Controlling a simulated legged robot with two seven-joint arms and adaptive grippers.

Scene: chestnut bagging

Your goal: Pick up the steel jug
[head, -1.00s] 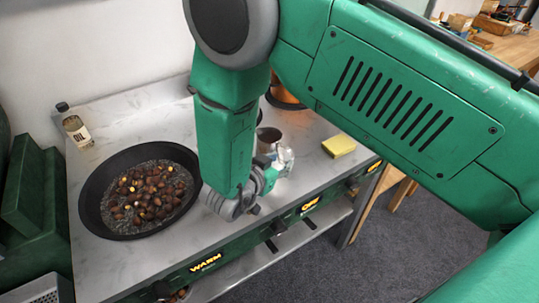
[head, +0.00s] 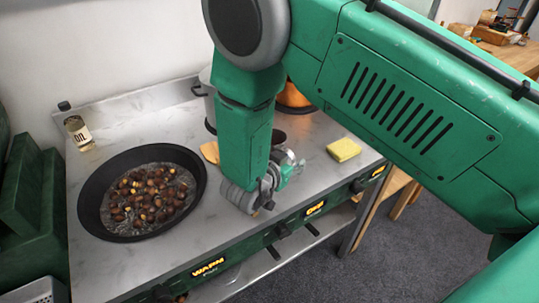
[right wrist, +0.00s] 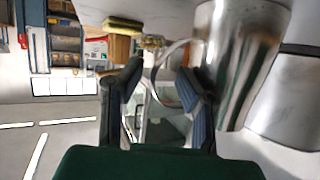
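The steel jug (right wrist: 238,60) fills the upper right of the right wrist view, shiny and close. Its thin looped handle (right wrist: 166,76) reaches in between my right gripper's fingers. My right gripper (right wrist: 160,88) is open, with one finger on each side of the handle and gaps showing. In the head view my right gripper (head: 287,170) is low over the steel counter (head: 225,235), and my forearm hides most or all of the jug. My left gripper is in neither view.
A black pan (head: 95,220) of chestnuts (head: 148,195) stands left on the counter. A grey pot (head: 208,95) and a copper-coloured pot (head: 293,97) stand behind my arm.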

